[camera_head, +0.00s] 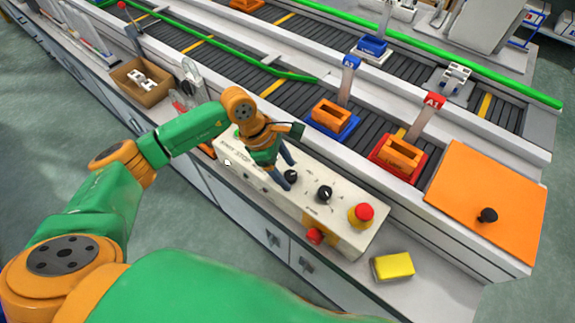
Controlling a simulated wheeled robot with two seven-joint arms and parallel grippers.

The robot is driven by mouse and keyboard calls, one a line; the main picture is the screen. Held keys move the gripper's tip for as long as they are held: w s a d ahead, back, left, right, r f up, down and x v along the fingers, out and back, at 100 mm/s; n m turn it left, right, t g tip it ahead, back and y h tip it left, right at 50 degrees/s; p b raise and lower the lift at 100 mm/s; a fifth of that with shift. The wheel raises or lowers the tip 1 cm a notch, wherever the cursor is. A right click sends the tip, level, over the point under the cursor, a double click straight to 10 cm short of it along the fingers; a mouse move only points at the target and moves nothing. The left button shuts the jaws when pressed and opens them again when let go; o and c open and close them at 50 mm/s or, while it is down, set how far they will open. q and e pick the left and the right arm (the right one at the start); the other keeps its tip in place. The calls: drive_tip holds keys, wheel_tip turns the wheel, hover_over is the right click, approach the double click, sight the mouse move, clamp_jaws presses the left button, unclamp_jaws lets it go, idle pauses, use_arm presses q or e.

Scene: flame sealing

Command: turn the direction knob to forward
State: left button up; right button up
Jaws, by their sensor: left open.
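A cream control box (347,241) stands on the counter at the centre right. Black knobs sit on its top: one (291,177) lies right by my left gripper, another (324,193) is further right. I cannot read their labels, so I cannot tell which is the direction knob. My left gripper (288,167) is open and points down over the box. Its fingertips are close to the nearer knob; I cannot tell whether they touch it. The gripper and wrist hide part of the box's left half. My right gripper is not in view.
A red button on a yellow base (361,214) stands at the box's right end, and a red knob (315,236) on its front. A yellow sponge (393,266) lies to the right. Behind run conveyors with orange bins (401,155). A cardboard box (140,85) stands at the left.

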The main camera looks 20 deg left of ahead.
use_arm(q)
drive_tip(key=shift+w+d+f, duration=0.1)
drive_tip(key=shift+w+f, duration=0.2)
drive_tip(key=shift+f, duration=0.25)
drive_tip(key=shift+s+r, duration=0.1)
clamp_jaws()
drive_tip(key=shift+n, duration=0.3)
drive_tip(key=n+t, duration=0.1)
drive_tip(key=n, duration=0.1)
drive_tip(key=n+b, duration=0.1)
drive_tip(key=n, duration=0.1)
drive_tip(key=shift+s+d+t+y, duration=0.1)
drive_tip(key=shift+s+t+y, duration=0.1)
drive_tip(key=shift+t+y, duration=0.15)
drive_tip(key=n+t+y+b, duration=0.1)
drive_tip(key=n, duration=0.3)
drive_tip(key=shift+d, duration=0.1)
drive_tip(key=shift+s+d+n+t+y+b, duration=0.15)
drive_tip(key=shift+n+t+y+b, duration=0.25)
drive_tip(key=shift+n+b, duration=0.85)
drive_tip(key=shift+n+y, duration=0.25)
drive_tip(key=shift+n, duration=0.3)
